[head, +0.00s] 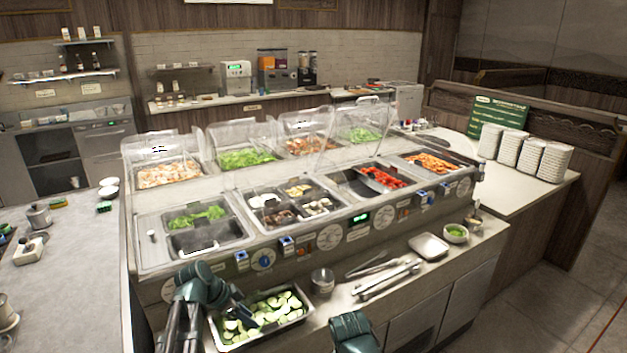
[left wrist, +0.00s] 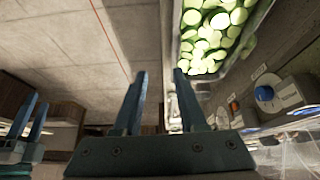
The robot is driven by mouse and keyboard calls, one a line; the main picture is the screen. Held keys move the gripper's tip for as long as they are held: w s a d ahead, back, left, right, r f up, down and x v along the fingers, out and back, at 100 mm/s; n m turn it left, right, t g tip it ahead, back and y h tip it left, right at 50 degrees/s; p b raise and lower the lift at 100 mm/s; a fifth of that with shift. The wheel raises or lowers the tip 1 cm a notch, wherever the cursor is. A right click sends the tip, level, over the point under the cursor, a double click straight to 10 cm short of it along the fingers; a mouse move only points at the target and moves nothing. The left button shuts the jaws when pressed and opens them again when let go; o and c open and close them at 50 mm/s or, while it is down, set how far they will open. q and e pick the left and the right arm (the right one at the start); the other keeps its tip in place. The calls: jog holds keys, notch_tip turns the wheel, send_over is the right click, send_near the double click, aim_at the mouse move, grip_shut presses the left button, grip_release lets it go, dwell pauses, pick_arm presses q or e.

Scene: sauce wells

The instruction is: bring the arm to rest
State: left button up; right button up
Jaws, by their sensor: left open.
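My left arm comes in at the lower left of the head view, its dark teal wrist bent above the front counter. The left gripper (head: 243,311) hangs by a metal tray (head: 258,342) of sliced cucumbers (head: 270,312). In the left wrist view the left gripper (left wrist: 160,75) has its two blue fingers apart with nothing between them. The cucumber slices (left wrist: 213,30) lie beyond the fingertips, to the upper right. Part of my right arm shows at the bottom of the head view. The right gripper (left wrist: 38,103) shows at the left of the left wrist view, fingers apart and empty.
Behind is the salad bar (head: 300,247) with wells, knobs and clear covers. The floor at the right is clear.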

pick_arm(q)
jog(key=s+d+f+n+g+y, duration=0.1)
jog(key=s+d+n+y, duration=0.2)
jog(key=s+d, duration=0.5)
jog(key=s+d+f+n+g+y, duration=0.1)
jog(key=s+d+n+g+y, duration=0.1)
jog(key=s+d, duration=0.6)
jog(key=shift+s+f+n+g+y, duration=0.35)
jog(key=shift+s+n+y, duration=0.35)
jog(key=shift+s+n, duration=0.25)
jog(key=shift+w, duration=0.1)
